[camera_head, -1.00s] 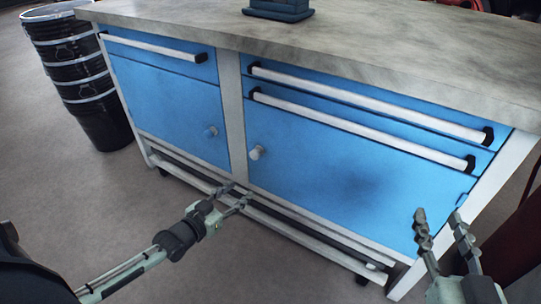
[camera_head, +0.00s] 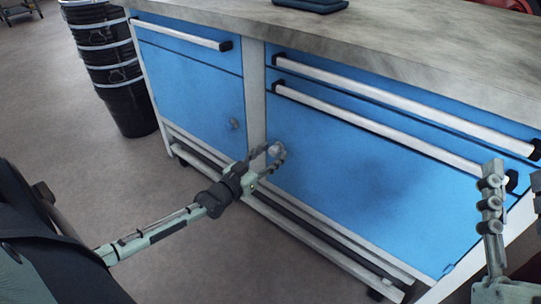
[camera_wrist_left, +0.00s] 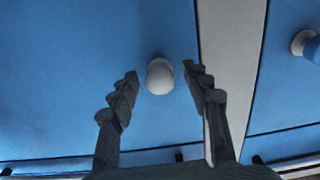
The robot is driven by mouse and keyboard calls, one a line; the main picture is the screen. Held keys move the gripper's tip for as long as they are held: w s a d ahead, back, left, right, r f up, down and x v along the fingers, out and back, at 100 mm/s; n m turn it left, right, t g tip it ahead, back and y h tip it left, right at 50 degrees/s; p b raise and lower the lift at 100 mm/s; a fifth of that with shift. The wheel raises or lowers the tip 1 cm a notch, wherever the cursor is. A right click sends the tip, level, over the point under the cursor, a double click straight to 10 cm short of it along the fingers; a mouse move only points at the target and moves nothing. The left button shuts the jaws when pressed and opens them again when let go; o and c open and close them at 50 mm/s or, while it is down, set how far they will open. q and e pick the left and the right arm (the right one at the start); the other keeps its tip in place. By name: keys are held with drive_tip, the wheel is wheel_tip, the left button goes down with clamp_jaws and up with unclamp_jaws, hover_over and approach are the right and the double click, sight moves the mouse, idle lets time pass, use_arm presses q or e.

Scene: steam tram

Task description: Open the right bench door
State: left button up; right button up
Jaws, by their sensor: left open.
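The right bench door (camera_head: 355,190) is a blue panel below two drawers and stands shut. My left gripper (camera_head: 268,153) is open at this knob in the head view. In the left wrist view the knob (camera_wrist_left: 160,77) sits between the two open fingertips, with a gap on each side. I cannot tell how deep between the fingers it is. My right gripper (camera_head: 514,195) is open and empty, in front of the bench's right end, partly cut off by the picture edge.
The left bench door (camera_head: 190,100) is shut, with its own knob (camera_head: 234,123); that knob also shows in the left wrist view (camera_wrist_left: 303,43). Long drawer handles (camera_head: 400,135) jut out above the right door. Black stacked buckets (camera_head: 112,65) stand left. Floor in front is clear.

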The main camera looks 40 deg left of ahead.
use_arm(q)
clamp_jaws()
idle(0.3)
